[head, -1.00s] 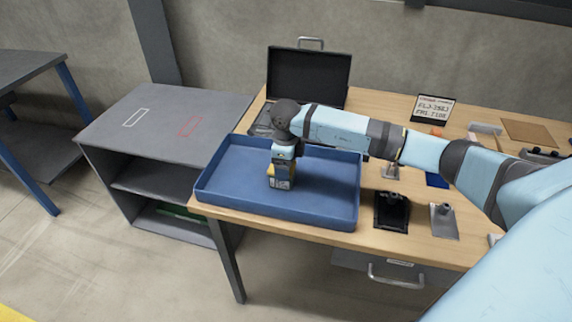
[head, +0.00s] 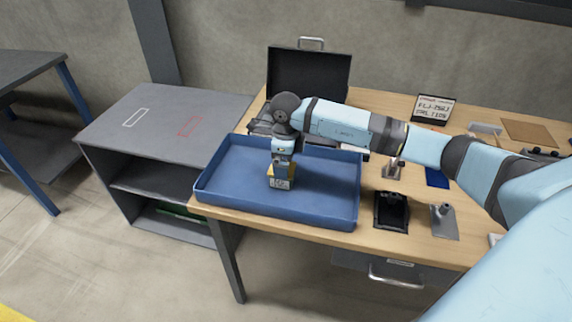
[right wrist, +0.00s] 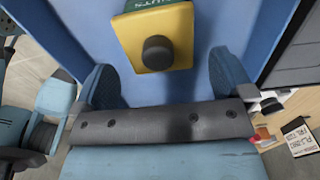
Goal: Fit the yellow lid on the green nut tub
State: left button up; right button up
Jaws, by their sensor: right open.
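The yellow lid (right wrist: 155,38) with its black knob (right wrist: 157,54) lies over the green tub (right wrist: 140,5) in the right wrist view. Only a strip of green and part of a white label show at the top edge, so I cannot tell how closely the lid sits. My right gripper (right wrist: 165,78) is open, its two fingers spread on either side, with the knob between them and beyond the fingertips. In the head view the right gripper (head: 282,178) points down into the blue tray, and mostly hides the lid and tub. My left gripper is out of view.
The blue tray (head: 228,200) has bare floor around the gripper. An open black case (head: 308,78) stands behind it. A black holder (head: 391,210) and a grey bracket (head: 443,220) are on the bench to its right. A grey shelf unit (head: 160,118) stands left.

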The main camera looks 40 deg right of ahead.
notch_tip(320, 180, up, 9)
jog(key=s+a+f+m+t+y, duration=0.1)
jog(key=s+a+m+y, duration=0.25)
jog(key=a+y, duration=0.4)
jog(key=s+a+f+m+t+y, duration=0.1)
jog(key=s+a+m+t+y, duration=0.25)
jog(key=a, duration=0.75)
jog(key=s+a+f+m+g+y, duration=0.1)
jog(key=s+a+m+y, duration=0.25)
jog(key=a+y, duration=0.5)
jog(key=s+d+f+m+t+h, duration=0.25)
jog(key=f+m+t+h, duration=0.3)
jog(key=m, duration=0.65)
jog(key=s+d+f+m+t+h, duration=0.2)
jog(key=d+f+m+t+h, duration=0.4)
jog(key=m, duration=0.6)
jog(key=s+f+m+g+h, duration=0.4)
jog(key=s+f+m, duration=0.3)
jog(key=s+f, duration=0.4)
jog(key=shift+s+d+h, duration=0.25)
jog(key=shift+d+h, duration=0.1)
jog(key=shift+h, duration=0.05)
